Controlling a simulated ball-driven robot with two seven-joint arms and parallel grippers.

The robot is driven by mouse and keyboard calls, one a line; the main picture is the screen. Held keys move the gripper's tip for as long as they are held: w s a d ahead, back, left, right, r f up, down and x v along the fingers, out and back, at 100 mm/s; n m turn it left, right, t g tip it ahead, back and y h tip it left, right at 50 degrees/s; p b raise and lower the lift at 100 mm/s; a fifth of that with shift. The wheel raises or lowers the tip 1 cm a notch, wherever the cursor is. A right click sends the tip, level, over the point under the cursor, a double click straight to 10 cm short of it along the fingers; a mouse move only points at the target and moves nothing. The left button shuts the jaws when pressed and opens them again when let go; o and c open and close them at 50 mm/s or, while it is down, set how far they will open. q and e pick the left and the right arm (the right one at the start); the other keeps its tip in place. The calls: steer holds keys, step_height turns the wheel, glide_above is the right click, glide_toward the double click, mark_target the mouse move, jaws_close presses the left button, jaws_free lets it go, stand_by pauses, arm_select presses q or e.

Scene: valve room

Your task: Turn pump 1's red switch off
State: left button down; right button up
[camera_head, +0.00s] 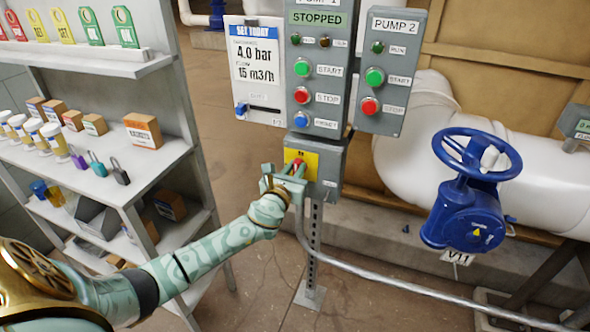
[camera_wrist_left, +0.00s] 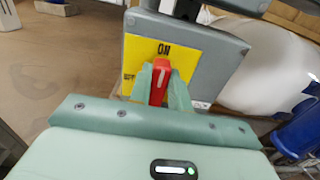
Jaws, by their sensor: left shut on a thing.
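The red switch (camera_wrist_left: 160,80) stands on a yellow plate (camera_wrist_left: 140,60) marked ON at its top, on a grey box. In the wrist view its white line points up toward ON, with a slight tilt. In the head view the box (camera_head: 331,160) hangs below pump 1's panel (camera_head: 318,58), whose sign reads STOPPED. My left gripper (camera_head: 289,172) is at the switch; in the wrist view its fingers (camera_wrist_left: 160,88) are shut on the red handle, one on each side. The plate's lower part is hidden behind the gripper. My right gripper is not in view.
A pump 2 panel (camera_head: 390,72) hangs to the right, and a white set-today board (camera_head: 256,72) to the left. A blue valve wheel (camera_head: 476,155) sits on a white pipe at right. Shelves (camera_head: 150,165) with tags, padlocks and boxes stand at left. A metal conduit (camera_head: 400,286) runs low across the front.

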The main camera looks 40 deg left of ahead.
arm_select(q)
steer(key=shift+n, duration=0.3)
steer(key=shift+a+n, duration=0.15)
steer(key=shift+n, duration=0.35)
steer(key=n, duration=0.2)
steer(key=n+b, duration=0.1)
steer(key=shift+s+a+f, duration=0.1)
steer(key=shift+a+f, duration=0.05)
steer(key=shift+a, duration=0.1)
steer(key=shift+s+a+f+n, duration=0.1)
steer(key=shift+a+f+n, duration=0.15)
steer(key=shift+n, duration=1.95)
steer(key=shift+w+a+f+n, duration=0.15)
steer(key=shift+f+n, duration=0.15)
steer(key=shift+n, duration=1.9)
steer(key=shift+s+a+f+n, duration=0.15)
steer(key=shift+a+f+n, duration=0.1)
steer(key=shift+n, duration=1.95)
